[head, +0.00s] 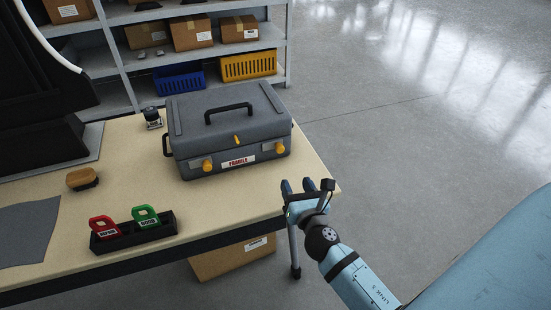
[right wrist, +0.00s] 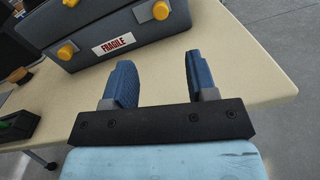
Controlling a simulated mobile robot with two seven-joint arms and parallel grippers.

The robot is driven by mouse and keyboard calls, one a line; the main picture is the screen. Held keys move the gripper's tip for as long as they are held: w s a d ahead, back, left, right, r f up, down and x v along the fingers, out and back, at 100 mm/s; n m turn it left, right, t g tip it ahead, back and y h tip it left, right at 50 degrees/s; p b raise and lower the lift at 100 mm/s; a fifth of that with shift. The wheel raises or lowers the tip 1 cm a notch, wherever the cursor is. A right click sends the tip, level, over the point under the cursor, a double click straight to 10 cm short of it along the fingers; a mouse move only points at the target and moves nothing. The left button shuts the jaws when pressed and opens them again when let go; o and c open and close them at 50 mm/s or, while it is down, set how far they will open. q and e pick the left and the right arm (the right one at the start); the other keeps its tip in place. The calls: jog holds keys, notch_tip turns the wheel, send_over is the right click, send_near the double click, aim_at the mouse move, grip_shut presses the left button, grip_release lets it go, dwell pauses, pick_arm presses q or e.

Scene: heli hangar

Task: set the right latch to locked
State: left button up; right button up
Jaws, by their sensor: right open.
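A closed grey case (head: 230,131) with a black top handle stands on the table. Its front carries two yellow latches, the left latch (head: 208,165) and the right latch (head: 281,149), with a FRAGILE label between them. A small yellow piece (head: 237,139) sits on the lid's front edge. In the right wrist view the right latch (right wrist: 161,10) is near the top, beyond my fingers. My right gripper (head: 297,186) is open and empty, in front of the case near the table's right corner, apart from the latch. My left gripper is not in view.
On the table (head: 130,195) are a black holder (head: 134,236) with red and green tags, a brush (head: 82,179), a grey cloth (head: 28,232) and a small stamp-like object (head: 152,118). Shelves with boxes stand behind. A cardboard box (head: 232,259) is below the table. Floor at right is clear.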

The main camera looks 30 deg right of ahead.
aim_at(281, 150)
jog(key=shift+w+d+r, duration=0.1)
jog(key=shift+w+d, duration=0.05)
jog(key=shift+w, duration=0.15)
jog(key=x, duration=1.3)
